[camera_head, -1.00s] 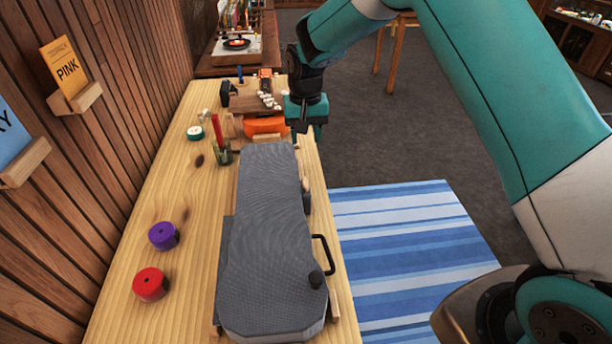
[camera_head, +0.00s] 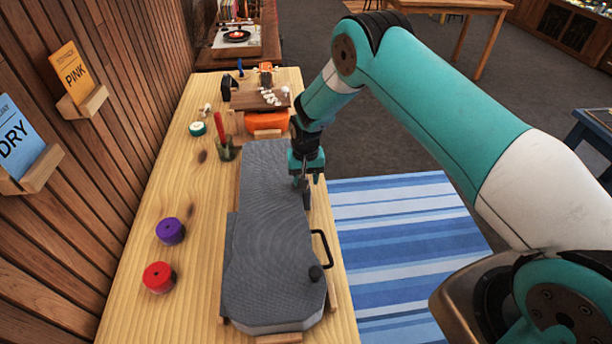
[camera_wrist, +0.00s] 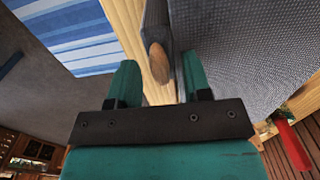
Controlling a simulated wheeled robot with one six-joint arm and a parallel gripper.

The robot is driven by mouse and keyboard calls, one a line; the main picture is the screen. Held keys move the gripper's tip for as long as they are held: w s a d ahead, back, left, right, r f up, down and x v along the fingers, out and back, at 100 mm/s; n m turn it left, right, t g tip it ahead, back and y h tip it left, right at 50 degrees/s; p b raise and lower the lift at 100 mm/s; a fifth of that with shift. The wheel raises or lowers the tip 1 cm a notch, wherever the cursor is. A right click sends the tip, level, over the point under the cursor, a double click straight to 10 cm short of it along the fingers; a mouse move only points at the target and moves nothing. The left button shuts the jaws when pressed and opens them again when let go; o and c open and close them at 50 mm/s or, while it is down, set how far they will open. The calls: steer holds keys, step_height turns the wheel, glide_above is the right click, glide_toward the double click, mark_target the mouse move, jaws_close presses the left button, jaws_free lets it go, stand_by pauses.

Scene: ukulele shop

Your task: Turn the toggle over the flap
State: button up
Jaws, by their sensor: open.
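A grey ukulele case (camera_head: 265,265) lies shut and lengthwise on the wooden bench. In the wrist view, a brown oval wooden toggle (camera_wrist: 159,62) sits against a dark grey flap (camera_wrist: 156,22) on the case's side. The toggle's long side runs roughly along the view's vertical. My gripper (camera_head: 306,178) is over the right edge of the case's narrower part, pointing down. Its two teal fingers, also in the wrist view (camera_wrist: 160,82), are open and empty, with the toggle ahead between them. In the head view the gripper partly hides this area.
A black handle (camera_head: 322,246) and a black knob (camera_head: 316,273) are on the case's right side. Purple (camera_head: 170,231) and red (camera_head: 159,277) rolls lie left of it. Floor with a striped rug (camera_head: 400,230) is at right.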

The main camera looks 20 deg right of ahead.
jaws_close()
